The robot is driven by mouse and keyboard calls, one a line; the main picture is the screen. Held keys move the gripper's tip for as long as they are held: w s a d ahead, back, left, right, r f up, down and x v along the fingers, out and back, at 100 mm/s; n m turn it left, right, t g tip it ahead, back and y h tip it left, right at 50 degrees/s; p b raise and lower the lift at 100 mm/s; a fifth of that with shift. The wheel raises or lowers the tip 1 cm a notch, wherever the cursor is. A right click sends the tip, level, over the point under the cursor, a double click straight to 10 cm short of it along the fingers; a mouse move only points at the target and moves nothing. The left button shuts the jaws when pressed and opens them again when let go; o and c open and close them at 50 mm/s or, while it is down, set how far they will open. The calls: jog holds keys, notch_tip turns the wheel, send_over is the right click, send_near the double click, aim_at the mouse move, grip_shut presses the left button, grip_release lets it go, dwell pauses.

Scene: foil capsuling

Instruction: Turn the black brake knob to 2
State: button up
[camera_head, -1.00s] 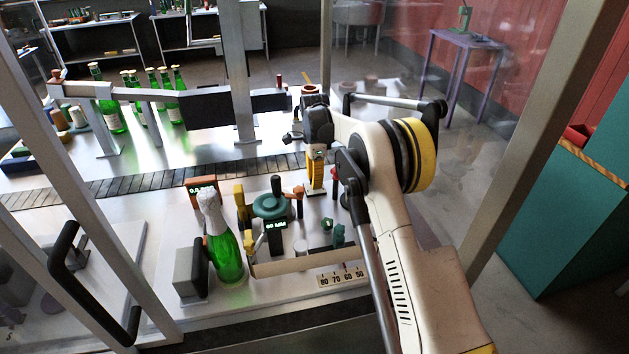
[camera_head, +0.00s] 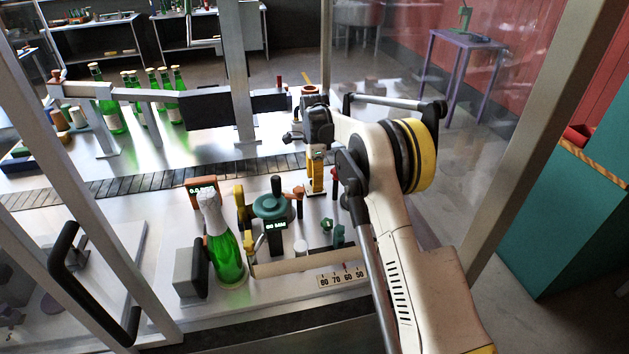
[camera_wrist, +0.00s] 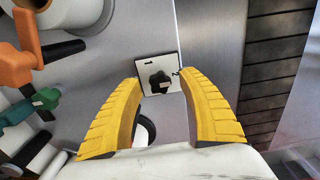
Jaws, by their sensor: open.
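The black brake knob (camera_wrist: 157,83) is a lobed knob on a pale square plate (camera_wrist: 147,62) in the wrist view. A small pale mark is on its hub, and its scale is too small to read. My gripper (camera_wrist: 160,76) is open, with its yellow ridged fingers on either side of the knob and no clear contact. In the head view my gripper (camera_head: 316,178) points down over the right part of the machine's panel. There the knob is hidden or too small to make out.
A green foil-topped bottle (camera_head: 228,258) stands left of a teal handwheel (camera_head: 271,205). A green star knob (camera_head: 326,225) and a numbered scale (camera_head: 341,276) are in front of my gripper. An orange handle (camera_wrist: 14,62) is at left in the wrist view.

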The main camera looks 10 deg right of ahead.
notch_tip(320, 180, up, 12)
dwell(0.4)
jog(key=s+r+n+t+b, duration=0.25)
jog(key=s+r+n, duration=0.2)
jog(key=s, duration=0.65)
jog(key=s+r+n+t+b, duration=0.1)
jog(key=s+r+n+b, duration=0.3)
jog(key=s, duration=0.7)
jog(key=s+f+n+t+b, duration=0.1)
jog(key=s+f+n, duration=0.3)
jog(key=s, duration=0.6)
jog(key=s+f+n+t+b, duration=0.1)
jog(key=s+f+n, duration=0.4)
jog(key=s, duration=0.5)
notch_tip(320, 180, down, 3)
jog(key=shift+r+t, duration=0.1)
jog(key=shift+t, duration=0.75)
